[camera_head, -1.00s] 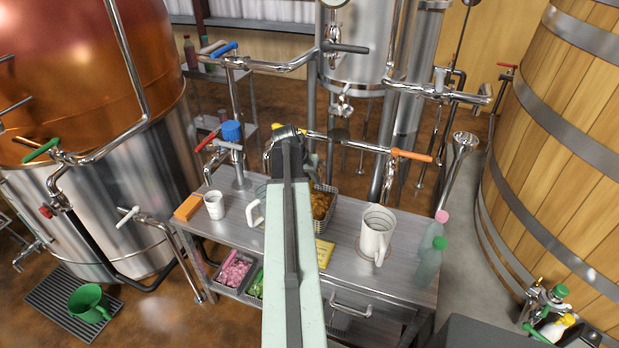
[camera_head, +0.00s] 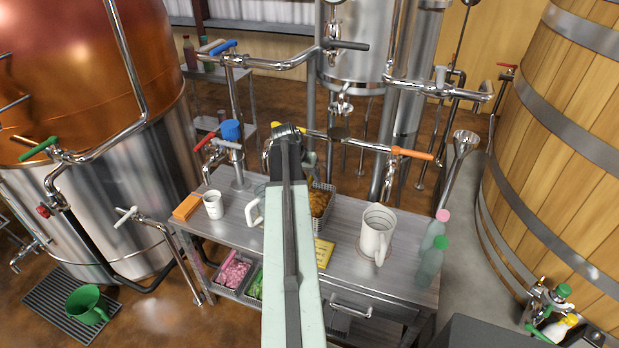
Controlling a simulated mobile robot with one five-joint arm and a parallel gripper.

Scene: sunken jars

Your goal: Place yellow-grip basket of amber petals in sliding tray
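A wire basket of amber petals (camera_head: 320,203) stands on the metal worktable (camera_head: 344,272), just right of my arm. My pale green arm hides its left part. No yellow grip can be made out on it. A drawer-like front with a bar handle (camera_head: 351,309) shows below the table's right front edge; I cannot tell whether this is the sliding tray. My gripper is hidden behind the end of my arm, so its fingers do not show.
A white mug (camera_head: 376,235) and two capped bottles (camera_head: 434,252) stand on the right. A white cup (camera_head: 213,205) and orange block (camera_head: 186,207) stand on the left. Baskets of pink (camera_head: 233,273) and green pieces sit on the lower shelf. Pipes rise behind the table.

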